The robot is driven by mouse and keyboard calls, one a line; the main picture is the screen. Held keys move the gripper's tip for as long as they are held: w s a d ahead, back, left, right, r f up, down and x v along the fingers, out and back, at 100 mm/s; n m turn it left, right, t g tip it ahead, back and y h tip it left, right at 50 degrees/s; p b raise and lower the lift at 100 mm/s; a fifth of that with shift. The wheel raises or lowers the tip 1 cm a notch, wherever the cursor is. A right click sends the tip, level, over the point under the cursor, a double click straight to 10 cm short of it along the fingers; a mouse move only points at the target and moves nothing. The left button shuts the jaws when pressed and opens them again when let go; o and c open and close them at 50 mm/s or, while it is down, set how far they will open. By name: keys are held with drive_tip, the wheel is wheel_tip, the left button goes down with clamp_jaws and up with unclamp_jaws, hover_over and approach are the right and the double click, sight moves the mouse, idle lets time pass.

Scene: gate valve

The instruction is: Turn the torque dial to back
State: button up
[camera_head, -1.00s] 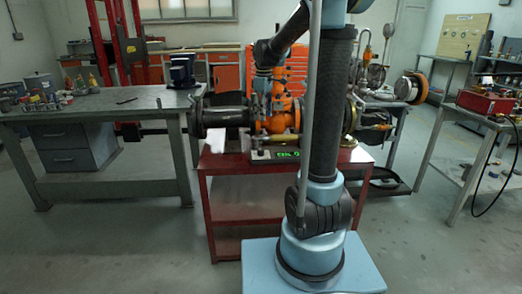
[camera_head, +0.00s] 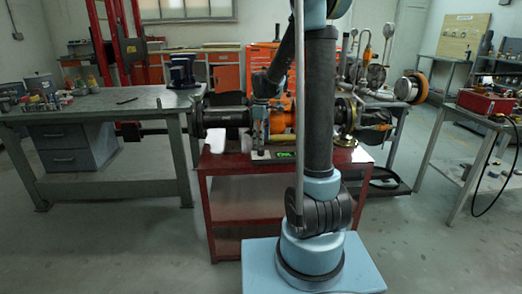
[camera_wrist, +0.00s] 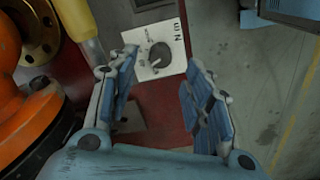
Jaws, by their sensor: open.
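The torque dial (camera_wrist: 160,55) is a round dark knob on a white plate (camera_wrist: 172,72) with markings, on the red bench. In the wrist view a light pointer mark on the knob faces toward the lower edge of the plate. My gripper (camera_wrist: 160,90) is open, its two blue-grey fingers spread on either side below the plate, apart from the knob. In the head view my arm hides the knob, and a green-lit display (camera_head: 284,154) shows in part beside my arm.
The orange valve body (camera_wrist: 30,120) and a brass flange (camera_wrist: 38,38) lie close at the left of my gripper. The red bench (camera_head: 240,185) carries the valve and pipe. Grey floor (camera_wrist: 240,70) is open to the right in the wrist view.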

sight(261, 150)
drive_tip(key=shift+s+f, duration=0.1)
drive_tip(key=shift+f, duration=2.85)
drive_tip(key=shift+c, duration=0.2)
drive_tip(key=c, duration=1)
